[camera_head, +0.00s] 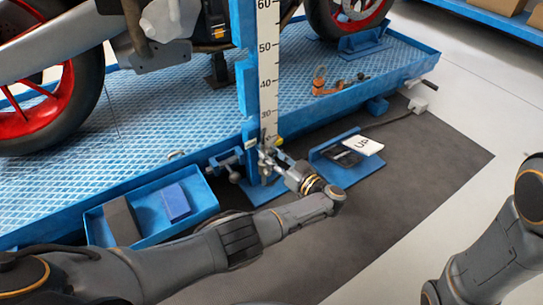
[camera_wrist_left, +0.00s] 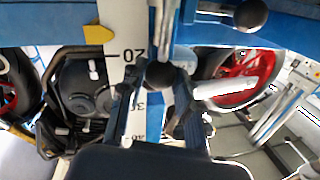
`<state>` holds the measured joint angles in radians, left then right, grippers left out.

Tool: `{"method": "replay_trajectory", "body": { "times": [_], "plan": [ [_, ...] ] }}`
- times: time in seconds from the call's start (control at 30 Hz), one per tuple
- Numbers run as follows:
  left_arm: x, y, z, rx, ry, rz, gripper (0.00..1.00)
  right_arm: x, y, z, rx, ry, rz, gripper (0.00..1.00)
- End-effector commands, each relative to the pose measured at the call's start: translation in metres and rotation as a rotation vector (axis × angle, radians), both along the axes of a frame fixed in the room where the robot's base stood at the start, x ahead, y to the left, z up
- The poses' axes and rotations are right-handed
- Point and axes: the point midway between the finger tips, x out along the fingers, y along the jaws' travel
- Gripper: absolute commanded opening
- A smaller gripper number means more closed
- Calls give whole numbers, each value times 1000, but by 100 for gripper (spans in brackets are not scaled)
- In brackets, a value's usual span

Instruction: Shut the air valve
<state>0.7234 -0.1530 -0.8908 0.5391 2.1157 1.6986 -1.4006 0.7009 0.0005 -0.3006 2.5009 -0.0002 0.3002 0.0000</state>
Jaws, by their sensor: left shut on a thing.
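My left gripper (camera_head: 270,152) is at the blue post with the white height scale (camera_head: 268,70), just below the 30 mark. In the left wrist view the fingers of the left gripper (camera_wrist_left: 158,100) are closed around a dark round knob (camera_wrist_left: 159,75) on a metal stem, which looks like the air valve's handle. The valve body is mostly hidden by the gripper in the head view, so I cannot tell the handle's angle for sure. My right arm shows at the right edge of the head view, but its gripper is out of frame.
A blue lift platform (camera_head: 170,110) carries a motorcycle with red wheels. A blue tray (camera_head: 150,240) with a blue block (camera_head: 176,203) is left of the gripper. A pedal marked UP (camera_head: 362,146) is on the right. A second dark knob (camera_wrist_left: 251,14) is near the fingers.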

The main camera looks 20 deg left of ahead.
Motion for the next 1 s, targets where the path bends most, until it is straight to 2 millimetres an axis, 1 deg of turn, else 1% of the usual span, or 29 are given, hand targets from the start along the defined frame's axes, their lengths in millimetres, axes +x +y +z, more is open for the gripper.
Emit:
{"method": "replay_trajectory", "body": {
  "times": [0.03,0.1,0.3,0.67,0.7,0.77,0.8,1.0],
  "plan": [
    [2,-1,-3,14,20,3,0,0,0,-6,0,0,0,0],
    [6,-4,-5,44,58,4,0,0,0,-12,0,0,0,0],
    [14,-10,-6,119,154,4,0,0,0,-25,0,1,0,0],
    [16,-11,-4,139,180,2,0,1,0,-26,0,2,0,0],
    [16,-11,-4,138,179,2,34,1,0,-26,0,2,0,0],
    [16,-11,-4,138,179,2,46,1,0,-26,0,2,0,0],
    [16,-11,-4,138,179,2,55,1,0,-25,0,2,0,0],
    [16,-11,-4,137,177,1,55,1,0,-25,0,2,-1,0]
  ]
}}
